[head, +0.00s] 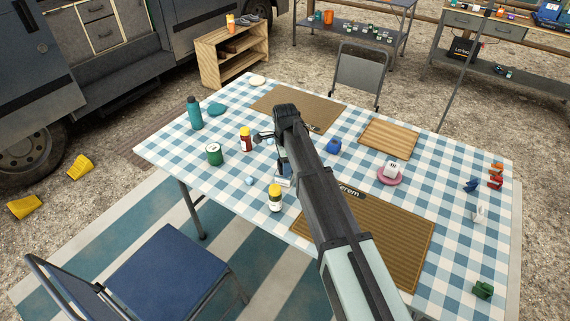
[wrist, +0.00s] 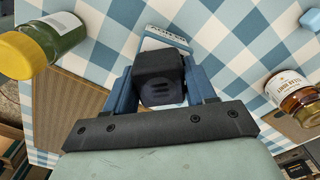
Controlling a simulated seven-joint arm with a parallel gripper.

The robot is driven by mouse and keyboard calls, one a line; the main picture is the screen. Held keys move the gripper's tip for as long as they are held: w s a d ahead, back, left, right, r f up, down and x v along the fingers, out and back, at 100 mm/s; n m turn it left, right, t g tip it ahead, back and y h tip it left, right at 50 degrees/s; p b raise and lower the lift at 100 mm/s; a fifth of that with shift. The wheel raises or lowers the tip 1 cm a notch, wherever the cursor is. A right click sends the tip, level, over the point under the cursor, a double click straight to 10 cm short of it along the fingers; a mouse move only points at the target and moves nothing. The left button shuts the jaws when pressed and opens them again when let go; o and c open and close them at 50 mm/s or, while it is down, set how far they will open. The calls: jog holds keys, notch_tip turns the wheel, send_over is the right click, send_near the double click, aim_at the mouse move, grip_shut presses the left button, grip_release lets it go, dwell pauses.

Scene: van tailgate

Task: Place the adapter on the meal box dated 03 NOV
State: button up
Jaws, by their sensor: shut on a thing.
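My gripper (wrist: 160,80) is shut on the adapter (wrist: 158,72), a dark block with slots in its face, between blue fingers in the wrist view. A white box with a blue printed label (wrist: 165,40) lies just beyond and partly behind the adapter. I cannot read a date on it, and contact between the two cannot be told. In the head view, my gripper (head: 284,163) points down over the table, partly hidden by my arm, with a small white box (head: 284,182) below it.
A yellow-lidded jar (wrist: 42,45) and a labelled jar (wrist: 292,95) flank my gripper. The checked table (head: 225,178) also holds a teal bottle (head: 195,113), a green can (head: 214,154), a blue item (head: 334,146), mats and a wooden board (head: 388,138). A blue chair (head: 165,270) stands in front.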

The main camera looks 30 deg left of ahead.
jog(key=shift+f, duration=0.1)
jog(key=o, duration=1.1)
notch_tip(320, 180, up, 12)
jog(key=shift+r, duration=0.1)
